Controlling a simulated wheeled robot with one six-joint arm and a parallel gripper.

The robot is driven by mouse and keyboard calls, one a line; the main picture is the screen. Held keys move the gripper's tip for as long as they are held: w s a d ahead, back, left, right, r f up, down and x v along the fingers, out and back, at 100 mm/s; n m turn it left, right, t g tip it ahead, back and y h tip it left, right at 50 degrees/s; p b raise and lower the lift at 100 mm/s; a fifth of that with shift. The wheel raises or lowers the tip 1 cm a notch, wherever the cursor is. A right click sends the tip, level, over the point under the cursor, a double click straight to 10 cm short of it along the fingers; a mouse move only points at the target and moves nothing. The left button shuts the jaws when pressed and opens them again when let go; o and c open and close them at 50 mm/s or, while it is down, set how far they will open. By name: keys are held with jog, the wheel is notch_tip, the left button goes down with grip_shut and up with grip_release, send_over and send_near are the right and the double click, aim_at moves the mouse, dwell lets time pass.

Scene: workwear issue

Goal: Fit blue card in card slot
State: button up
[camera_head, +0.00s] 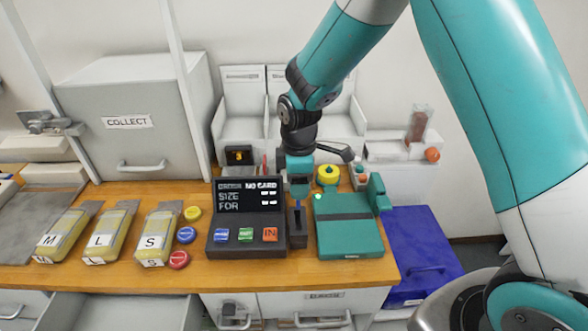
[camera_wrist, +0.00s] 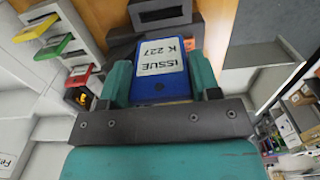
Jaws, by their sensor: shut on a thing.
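The blue card (camera_wrist: 160,67), with a white label reading "ISSUE K 227", is held between the two teal fingers of my gripper (camera_wrist: 160,80) in the wrist view. In the head view my gripper (camera_head: 299,180) points down, just above a narrow dark block (camera_head: 297,228) beside the terminal; this looks like the card slot. The card is hard to make out there. The terminal screen (camera_head: 250,194) reads "NO CARD", "SIZE", "FOR". In the wrist view a dark block (camera_wrist: 166,12) lies beyond the card's far end; I cannot tell whether they touch.
Right of the slot is a teal case (camera_head: 348,238); a yellow round thing (camera_head: 327,175) stands behind it. Left are yellow packs (camera_head: 158,235) marked M, L, S and coloured discs (camera_head: 187,235). A blue bin (camera_head: 425,255) stands right of the wooden counter (camera_head: 205,269).

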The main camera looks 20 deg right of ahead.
jog(key=shift+f+b, duration=2.15)
jog(key=shift+f, duration=0.75)
jog(key=shift+d+f+b, duration=0.1)
jog(key=shift+f+b, duration=1)
jog(key=shift+f, duration=0.75)
jog(key=o, duration=1)
jog(key=shift+s+r+p, duration=0.1)
jog(key=shift+r+p, duration=3.4)
jog(key=shift+r, duration=1.05)
